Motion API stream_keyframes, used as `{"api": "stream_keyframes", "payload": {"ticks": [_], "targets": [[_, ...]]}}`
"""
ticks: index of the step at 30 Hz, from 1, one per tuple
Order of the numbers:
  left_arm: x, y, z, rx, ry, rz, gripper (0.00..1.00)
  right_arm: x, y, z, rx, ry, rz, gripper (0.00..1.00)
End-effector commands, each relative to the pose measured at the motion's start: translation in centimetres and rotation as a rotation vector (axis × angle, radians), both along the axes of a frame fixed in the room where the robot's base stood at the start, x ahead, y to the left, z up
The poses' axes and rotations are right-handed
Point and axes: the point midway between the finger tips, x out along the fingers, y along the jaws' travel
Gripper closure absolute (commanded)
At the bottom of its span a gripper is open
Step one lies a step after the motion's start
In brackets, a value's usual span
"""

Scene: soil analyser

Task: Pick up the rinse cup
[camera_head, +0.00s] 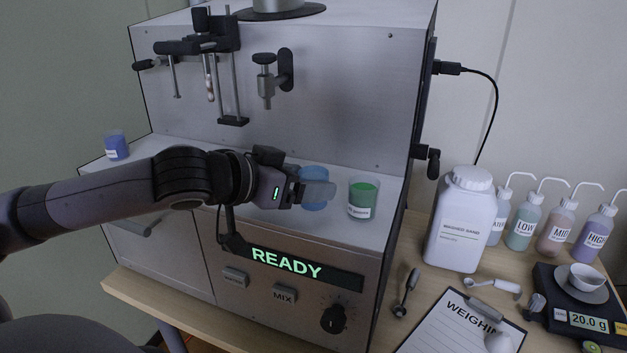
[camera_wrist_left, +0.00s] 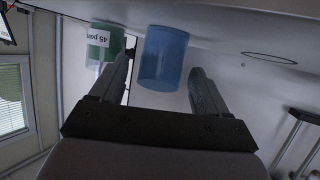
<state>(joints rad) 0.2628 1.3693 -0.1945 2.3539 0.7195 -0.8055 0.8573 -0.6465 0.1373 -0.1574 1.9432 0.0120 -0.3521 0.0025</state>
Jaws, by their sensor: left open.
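A blue translucent cup (camera_head: 313,174), which looks like the rinse cup, stands on the analyser's shelf, partly hidden by my left gripper (camera_head: 316,192). In the left wrist view the same cup (camera_wrist_left: 163,58) lies between the two open fingertips, with a gap showing on both sides. The fingers are not closed on it. A green cup (camera_head: 362,198) with a white label stands just to the right and also shows in the left wrist view (camera_wrist_left: 104,44). A purple-blue labelled cup (camera_head: 116,146) stands at the shelf's far left. My right gripper is not in view.
The analyser's steel wall (camera_head: 340,90) rises behind the cups, with a clamp stand (camera_head: 210,65) and a tap (camera_head: 268,80) on it. A lit READY panel (camera_head: 290,264) is below. A white bottle (camera_head: 462,220), wash bottles, a scale (camera_head: 580,305) and a clipboard (camera_head: 455,330) occupy the table at right.

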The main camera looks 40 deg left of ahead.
Motion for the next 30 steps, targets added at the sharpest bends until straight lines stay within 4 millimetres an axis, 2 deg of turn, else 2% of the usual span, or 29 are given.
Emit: {"api": "stream_keyframes", "payload": {"ticks": [7, 18, 23, 24, 30], "targets": [[1.7, -0.4, -0.5, -0.004, -0.001, 0.002, 0.24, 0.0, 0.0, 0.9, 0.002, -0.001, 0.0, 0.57], [2.0, -0.5, -0.8, 0.001, 0.0, 0.0, 0.24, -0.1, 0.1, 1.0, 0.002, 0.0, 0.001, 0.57], [2.0, -0.5, -0.8, 0.001, 0.0, 0.0, 0.76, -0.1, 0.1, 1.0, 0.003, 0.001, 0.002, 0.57], [2.0, -0.5, -0.8, 0.001, 0.0, 0.0, 0.82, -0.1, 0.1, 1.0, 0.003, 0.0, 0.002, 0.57], [2.0, -0.5, -0.8, 0.001, -0.001, 0.0, 0.82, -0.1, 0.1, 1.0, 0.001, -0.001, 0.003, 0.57]]}}
